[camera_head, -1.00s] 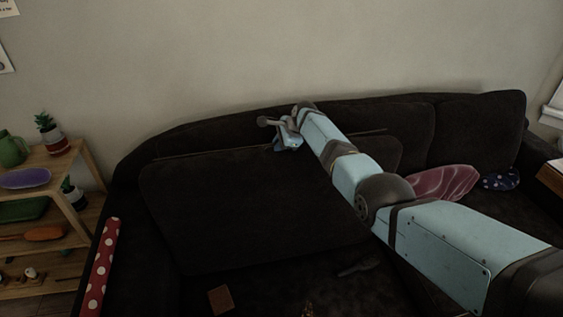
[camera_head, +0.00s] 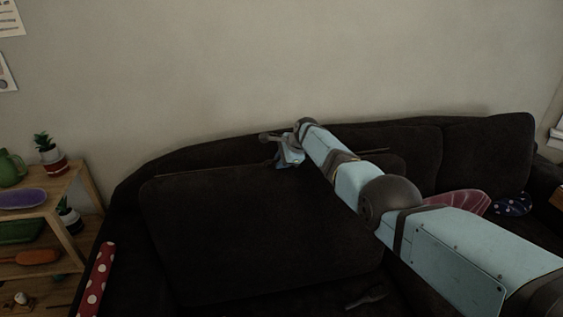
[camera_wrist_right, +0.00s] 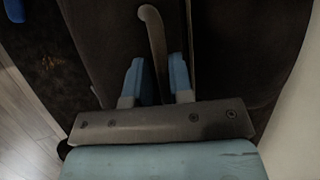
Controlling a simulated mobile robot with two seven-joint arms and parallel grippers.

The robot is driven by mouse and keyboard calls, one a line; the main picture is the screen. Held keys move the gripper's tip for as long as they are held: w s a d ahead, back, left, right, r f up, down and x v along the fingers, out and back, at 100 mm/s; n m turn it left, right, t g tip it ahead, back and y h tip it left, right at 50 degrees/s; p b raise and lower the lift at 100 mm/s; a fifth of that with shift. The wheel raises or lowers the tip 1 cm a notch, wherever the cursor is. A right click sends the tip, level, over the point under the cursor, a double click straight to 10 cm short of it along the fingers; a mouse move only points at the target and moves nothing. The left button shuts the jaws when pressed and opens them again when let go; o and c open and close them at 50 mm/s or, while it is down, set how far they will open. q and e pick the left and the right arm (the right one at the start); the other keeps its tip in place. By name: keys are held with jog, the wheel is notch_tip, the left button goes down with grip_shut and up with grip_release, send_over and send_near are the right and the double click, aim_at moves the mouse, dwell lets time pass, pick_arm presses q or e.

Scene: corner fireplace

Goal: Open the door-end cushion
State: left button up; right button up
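The left-hand dark sofa cushion (camera_head: 240,235) is a wide padded panel, leaning in front of the sofa back. My right arm reaches over from the right, and its gripper (camera_head: 284,153) is at the cushion's top edge. In the right wrist view the two blue fingers (camera_wrist_right: 160,78) stand on either side of a curved grey-brown handle (camera_wrist_right: 153,28), close against it. The handle lies along a dark panel surface; where it is fixed is hidden. Which cushion is the door-end one is not marked. My left gripper is not in view.
The dark sofa back (camera_head: 480,140) runs along a bare wall. A wooden shelf (camera_head: 80,195) with plants and dishes stands at left, beside a red dotted cushion (camera_head: 98,280). A pink cushion (camera_head: 460,201) and a dark dotted one (camera_head: 512,203) lie at right.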

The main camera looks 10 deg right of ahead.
jog(key=shift+s+d+r+p, duration=0.1)
jog(key=shift+r+p, duration=0.15)
jog(key=shift+p, duration=0.25)
jog(key=p+v, duration=0.3)
jog(key=v, duration=0.1)
jog(key=shift+s+d+r+p, duration=0.1)
jog(key=shift+d+r+p, duration=0.05)
jog(key=shift+r+p, duration=0.2)
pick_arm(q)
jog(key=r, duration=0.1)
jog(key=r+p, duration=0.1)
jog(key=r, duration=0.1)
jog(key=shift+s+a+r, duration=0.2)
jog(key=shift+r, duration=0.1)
pick_arm(e)
jog(key=v, duration=0.8)
jog(key=shift+s+r, duration=0.15)
jog(key=shift+s, duration=0.05)
jog(key=shift+d, duration=0.1)
